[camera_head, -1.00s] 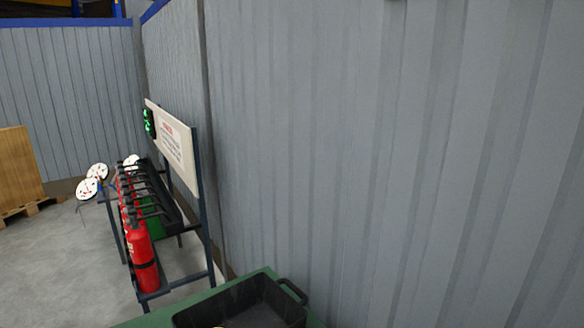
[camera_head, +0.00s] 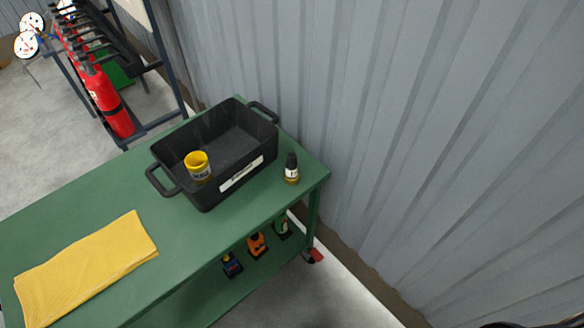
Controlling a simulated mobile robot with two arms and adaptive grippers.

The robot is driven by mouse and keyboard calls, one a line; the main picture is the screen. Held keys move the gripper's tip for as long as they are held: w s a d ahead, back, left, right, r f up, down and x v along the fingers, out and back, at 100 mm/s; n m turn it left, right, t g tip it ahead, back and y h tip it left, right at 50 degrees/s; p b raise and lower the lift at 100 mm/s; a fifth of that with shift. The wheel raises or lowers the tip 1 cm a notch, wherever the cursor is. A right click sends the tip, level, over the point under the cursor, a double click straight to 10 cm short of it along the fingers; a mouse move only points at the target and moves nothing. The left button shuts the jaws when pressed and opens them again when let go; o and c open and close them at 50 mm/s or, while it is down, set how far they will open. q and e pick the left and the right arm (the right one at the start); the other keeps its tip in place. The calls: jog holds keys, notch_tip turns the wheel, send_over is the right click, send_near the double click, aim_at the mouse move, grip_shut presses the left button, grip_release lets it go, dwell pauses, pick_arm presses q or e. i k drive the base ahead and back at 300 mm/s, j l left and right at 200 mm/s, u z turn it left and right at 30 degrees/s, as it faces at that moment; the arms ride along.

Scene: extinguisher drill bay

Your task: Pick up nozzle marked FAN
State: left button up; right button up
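I cannot make out any nozzle marked FAN in the head view. A black bin (camera_head: 190,188) with two handles and a white label stands on the green table, and its label is too small to read. A yellow round container (camera_head: 198,166) with a dark printed band sits inside the bin near its left front corner; the print is too small to read for sure. Neither of my grippers is in view. A dark shape cut off at the bottom right edge is too little to identify.
The green table (camera_head: 180,232) also bears a folded yellow cloth (camera_head: 85,268) and a small dark-capped bottle (camera_head: 291,169). Red extinguishers (camera_head: 107,103) stand on a rack behind. A grey corrugated wall (camera_head: 400,130) closes the right.

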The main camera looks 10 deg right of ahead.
aim_at(291, 176)
jog(key=k+j+z, duration=0.15)
jog(key=z, duration=0.25)
jog(key=k+j+z, duration=0.2)
jog(key=j+z, duration=0.2)
jog(key=k+j+z, duration=0.1)
jog(key=z, duration=0.3)
jog(key=k, duration=0.1)
